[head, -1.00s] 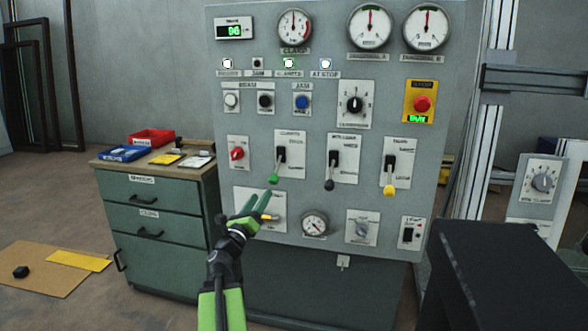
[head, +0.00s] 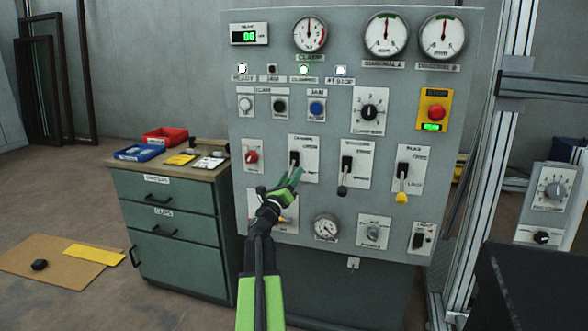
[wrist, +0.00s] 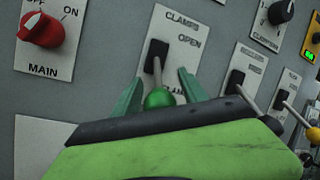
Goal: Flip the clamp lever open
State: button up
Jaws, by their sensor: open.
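The clamp lever (wrist: 157,78) has a black slot, a metal stem and a green ball knob (wrist: 158,98). It hangs downward from its slot, on a plate (wrist: 188,25) lettered CLAMPS, with OPEN near the top and a partly hidden word at the bottom. My gripper (wrist: 160,92) is open, with one green finger on each side of the knob in the wrist view. I cannot tell whether either finger touches it. In the head view my gripper (head: 291,177) is in front of the clamp plate (head: 305,150) and hides the knob.
A black-knobbed lever (head: 343,188) and a yellow-knobbed lever (head: 402,196) stand to the right on the same panel. A red main switch (wrist: 41,29) is to the left. A drawer cabinet (head: 170,215) stands left of the panel. A dark block (head: 520,290) is at the lower right.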

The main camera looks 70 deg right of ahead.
jog(key=shift+d+r, duration=0.2)
jog(key=shift+d, duration=0.4)
grip_shut()
dwell(1.0)
